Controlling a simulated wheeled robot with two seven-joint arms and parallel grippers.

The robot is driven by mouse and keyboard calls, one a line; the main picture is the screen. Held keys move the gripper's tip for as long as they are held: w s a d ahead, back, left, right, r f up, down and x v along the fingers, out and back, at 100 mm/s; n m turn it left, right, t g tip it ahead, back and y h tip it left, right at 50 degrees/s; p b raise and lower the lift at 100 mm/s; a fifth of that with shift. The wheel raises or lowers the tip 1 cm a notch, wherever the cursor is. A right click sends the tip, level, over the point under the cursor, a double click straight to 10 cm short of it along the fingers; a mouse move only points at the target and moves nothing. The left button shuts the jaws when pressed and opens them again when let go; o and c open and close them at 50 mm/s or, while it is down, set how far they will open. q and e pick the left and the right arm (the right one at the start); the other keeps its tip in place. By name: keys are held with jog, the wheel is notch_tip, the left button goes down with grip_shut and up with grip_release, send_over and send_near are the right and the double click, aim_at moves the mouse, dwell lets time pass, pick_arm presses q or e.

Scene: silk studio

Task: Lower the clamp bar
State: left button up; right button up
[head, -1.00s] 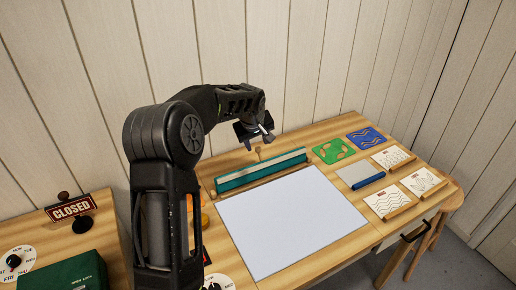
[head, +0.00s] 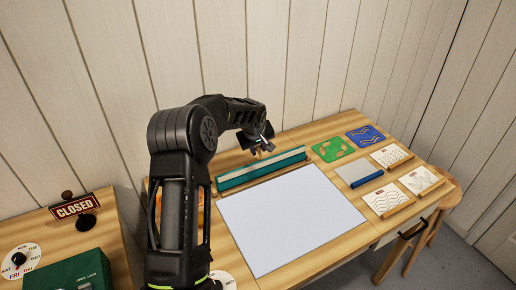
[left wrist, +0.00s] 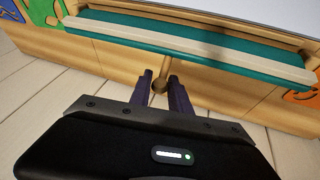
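The clamp bar (head: 262,168) is a long teal bar with a cream strip, lying along the back edge of the white sheet (head: 290,220). It also crosses the top of the left wrist view (left wrist: 190,42). In the head view my left gripper (head: 262,146) is just behind the bar. My right gripper is out of view.
Green (head: 332,150) and blue (head: 366,136) patterned plates, a blue-edged pale tool (head: 360,173) and several white cards lie right of the sheet. A side table at left holds a CLOSED sign (head: 74,208) and a green box (head: 80,270). A panelled wall stands close behind.

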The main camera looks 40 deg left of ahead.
pick_arm(q)
grip_shut()
dwell(1.0)
